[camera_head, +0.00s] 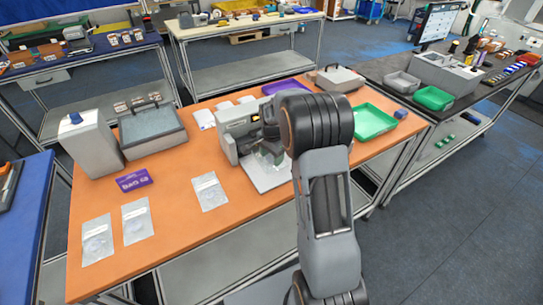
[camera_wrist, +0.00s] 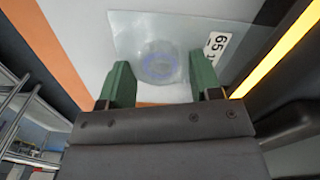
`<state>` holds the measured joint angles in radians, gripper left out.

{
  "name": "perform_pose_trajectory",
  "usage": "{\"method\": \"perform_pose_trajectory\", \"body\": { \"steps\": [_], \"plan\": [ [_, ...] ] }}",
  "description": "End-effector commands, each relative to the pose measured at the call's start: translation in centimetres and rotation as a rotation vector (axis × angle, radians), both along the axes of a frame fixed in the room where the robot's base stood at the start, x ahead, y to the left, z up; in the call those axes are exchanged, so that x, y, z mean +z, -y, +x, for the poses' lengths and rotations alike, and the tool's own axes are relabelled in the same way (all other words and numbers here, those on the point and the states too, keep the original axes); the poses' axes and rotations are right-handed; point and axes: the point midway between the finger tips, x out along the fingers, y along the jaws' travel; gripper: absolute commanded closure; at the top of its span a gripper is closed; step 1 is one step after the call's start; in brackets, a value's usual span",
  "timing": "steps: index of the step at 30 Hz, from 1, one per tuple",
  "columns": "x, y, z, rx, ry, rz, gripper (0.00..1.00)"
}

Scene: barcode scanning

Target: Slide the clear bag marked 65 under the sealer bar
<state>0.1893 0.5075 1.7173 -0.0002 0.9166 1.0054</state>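The clear bag marked 65 (camera_wrist: 130,35) lies flat on a pale surface in the wrist view, with a round, bluish disc inside and a white label reading 65 at its right. My gripper (camera_wrist: 160,82) has its two green fingers wide apart. The fingertips overlap the bag's near part, one on each side of the disc; I cannot tell whether they touch it. The sealer (camera_head: 229,147) is a grey machine on the orange table in the head view, partly behind my arm, which also hides most of my gripper there. A yellow-edged dark part (camera_wrist: 285,50) runs close to the bag's right side.
Three other clear bags lie on the orange table (camera_head: 180,235): far left (camera_head: 97,240), left (camera_head: 137,221) and centre (camera_head: 209,191). A purple box (camera_head: 134,180), a grey bin (camera_head: 150,128) and a green tray (camera_head: 371,122) also stand there. The table's front middle is clear.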

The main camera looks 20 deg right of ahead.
Motion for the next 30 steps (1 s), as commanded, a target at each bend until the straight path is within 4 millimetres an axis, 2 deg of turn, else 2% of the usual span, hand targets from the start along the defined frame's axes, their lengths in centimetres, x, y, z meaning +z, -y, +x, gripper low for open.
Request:
{"method": "perform_pose_trajectory", "body": {
  "steps": [1,6,16,20,30],
  "plan": [
    [0.0,0.0,0.0,0.0,0.0,0.0,0.37],
    [0.0,0.0,0.0,0.0,0.0,0.0,0.22],
    [0.6,0.0,0.0,0.0,0.002,0.0,0.22],
    [2.5,0.0,0.1,0.0,0.006,-0.001,0.22],
    [9.4,0.0,0.1,0.0,0.005,-0.001,0.22]
  ]
}}
